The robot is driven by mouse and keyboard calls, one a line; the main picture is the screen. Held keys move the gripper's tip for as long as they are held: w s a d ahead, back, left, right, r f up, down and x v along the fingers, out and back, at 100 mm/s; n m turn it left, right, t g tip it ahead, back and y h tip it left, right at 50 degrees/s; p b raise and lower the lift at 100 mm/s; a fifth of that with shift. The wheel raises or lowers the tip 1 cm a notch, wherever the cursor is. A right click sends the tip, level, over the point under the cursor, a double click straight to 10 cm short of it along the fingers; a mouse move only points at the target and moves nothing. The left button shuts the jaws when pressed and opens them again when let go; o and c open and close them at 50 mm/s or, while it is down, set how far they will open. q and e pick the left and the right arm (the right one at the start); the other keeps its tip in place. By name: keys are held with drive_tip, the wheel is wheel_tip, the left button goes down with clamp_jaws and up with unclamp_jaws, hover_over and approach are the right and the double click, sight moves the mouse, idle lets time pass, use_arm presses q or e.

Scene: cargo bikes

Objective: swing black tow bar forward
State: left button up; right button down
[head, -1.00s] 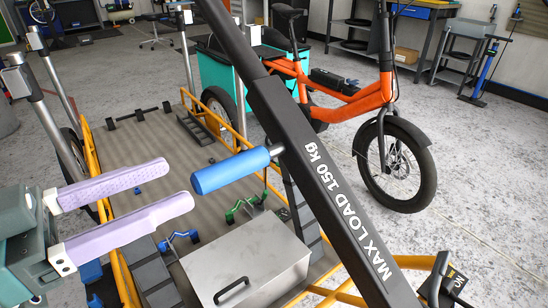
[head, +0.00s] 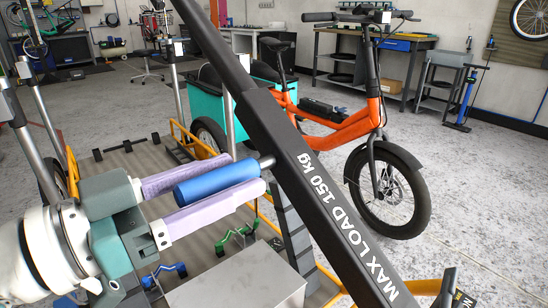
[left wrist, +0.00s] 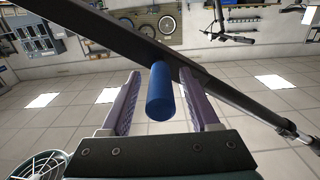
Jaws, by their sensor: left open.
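The black tow bar (head: 308,180), lettered "MAX LOAD 150 kg", slants across the head view from top left to bottom right. A blue cylindrical handle (head: 214,183) sticks out from its left side on a short metal pin. My left gripper (head: 208,183) is open, with its two purple fingers on either side of the blue handle. In the left wrist view the handle (left wrist: 160,92) stands between the fingers (left wrist: 158,98), with gaps showing on both sides. The bar (left wrist: 120,40) crosses beyond the fingertips there. My right gripper is out of view.
A yellow-framed trailer bed (head: 190,137) with a grey metal box (head: 240,280) lies below the bar. An orange cargo bike (head: 345,130) with a teal box stands behind. Upright metal posts (head: 38,150) rise at left. Open floor (head: 480,200) lies to the right.

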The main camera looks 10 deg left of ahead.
use_arm(q)
clamp_jaws()
idle(0.6)
idle(0.9)
